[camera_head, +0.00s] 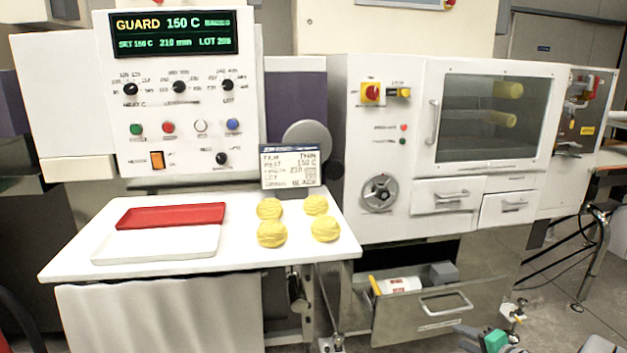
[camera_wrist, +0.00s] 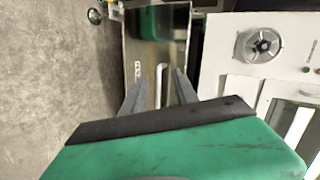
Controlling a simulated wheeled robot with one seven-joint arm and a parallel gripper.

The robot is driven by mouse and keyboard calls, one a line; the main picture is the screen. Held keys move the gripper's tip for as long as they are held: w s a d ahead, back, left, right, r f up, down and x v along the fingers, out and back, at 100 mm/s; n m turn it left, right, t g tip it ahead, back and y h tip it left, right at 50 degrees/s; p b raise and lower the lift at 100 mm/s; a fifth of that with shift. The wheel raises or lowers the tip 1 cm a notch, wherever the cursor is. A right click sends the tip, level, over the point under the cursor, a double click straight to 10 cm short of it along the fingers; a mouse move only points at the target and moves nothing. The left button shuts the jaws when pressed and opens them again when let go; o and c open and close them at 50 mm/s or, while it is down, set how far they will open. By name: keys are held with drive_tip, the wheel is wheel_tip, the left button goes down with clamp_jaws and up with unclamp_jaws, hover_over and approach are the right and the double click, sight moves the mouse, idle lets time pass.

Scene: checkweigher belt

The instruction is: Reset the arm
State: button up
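My gripper (camera_wrist: 158,88) shows in the wrist view with its two grey fingers apart and nothing between them. Its green body fills the bottom of that view. Beyond the fingers is the front of the metal drawer (camera_wrist: 144,60) with its long handle; the gap to it is hard to tell. In the head view, a green and grey part of my arm shows at the lower right edge, below the machine; the fingertips are not clear there. The open drawer (camera_head: 437,318) there holds a white roll (camera_head: 400,286) and a grey block (camera_head: 443,272).
A white table (camera_head: 75,262) at the left carries a red tray (camera_head: 170,215), a white tray (camera_head: 155,244) and several yellow round items (camera_head: 272,233). A white machine with a window (camera_head: 497,118) stands at the right.

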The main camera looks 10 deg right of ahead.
drive_tip(key=a+r+n+g+p, duration=0.7)
drive_tip(key=a+r+p, duration=0.4)
drive_tip(key=a+r, duration=0.95)
drive_tip(key=s+a+r+n+g+h+p, duration=0.1)
drive_tip(key=s+a+r+n+p, duration=0.2)
drive_tip(key=s, duration=0.7)
drive_tip(key=s+a+r+n+g+h+p, duration=0.1)
drive_tip(key=s+a+r+n+p, duration=0.2)
drive_tip(key=s+a+r+p, duration=0.4)
drive_tip(key=s+a+r, duration=0.2)
drive_tip(key=s+a, duration=0.1)
drive_tip(key=a, duration=0.1)
drive_tip(key=shift+r+n+g+h, duration=0.25)
drive_tip(key=shift+n+g+h, duration=0.05)
drive_tip(key=shift+g+h, duration=0.1)
